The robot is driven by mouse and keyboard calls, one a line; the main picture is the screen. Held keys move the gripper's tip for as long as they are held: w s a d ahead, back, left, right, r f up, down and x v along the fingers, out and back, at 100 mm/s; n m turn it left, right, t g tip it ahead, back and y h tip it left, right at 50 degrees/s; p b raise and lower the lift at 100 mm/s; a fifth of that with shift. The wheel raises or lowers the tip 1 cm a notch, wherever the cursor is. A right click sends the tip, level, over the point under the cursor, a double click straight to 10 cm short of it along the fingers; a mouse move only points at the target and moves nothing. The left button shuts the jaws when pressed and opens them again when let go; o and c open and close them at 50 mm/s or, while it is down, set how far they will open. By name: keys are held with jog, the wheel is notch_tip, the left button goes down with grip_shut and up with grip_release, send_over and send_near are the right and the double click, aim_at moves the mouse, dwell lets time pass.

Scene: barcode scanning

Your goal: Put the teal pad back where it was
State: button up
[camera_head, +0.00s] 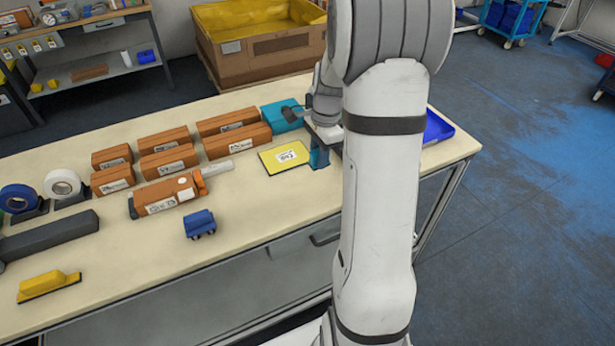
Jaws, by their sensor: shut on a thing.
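The teal pad (272,117) is near the back edge of the table, just right of the brown boxes. My arm hides part of the area to the right of the gripper. I cannot tell whether the pad touches the tabletop or is held slightly above it.
A yellow pad (284,157) with a white label lies in front of the teal pad. Several labelled brown boxes (169,161) are to the left. A blue tray (437,127) is at right.

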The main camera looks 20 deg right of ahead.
send_over(316, 190)
jog(key=f, duration=0.6)
jog(key=shift+d+p, duration=0.2)
jog(key=shift+p, duration=0.15)
jog(key=shift+f, duration=1.85)
jog(key=shift+f, duration=0.2)
jog(key=o, duration=1)
jog(key=shift+o, duration=0.2)
jog(key=shift+r, duration=0.1)
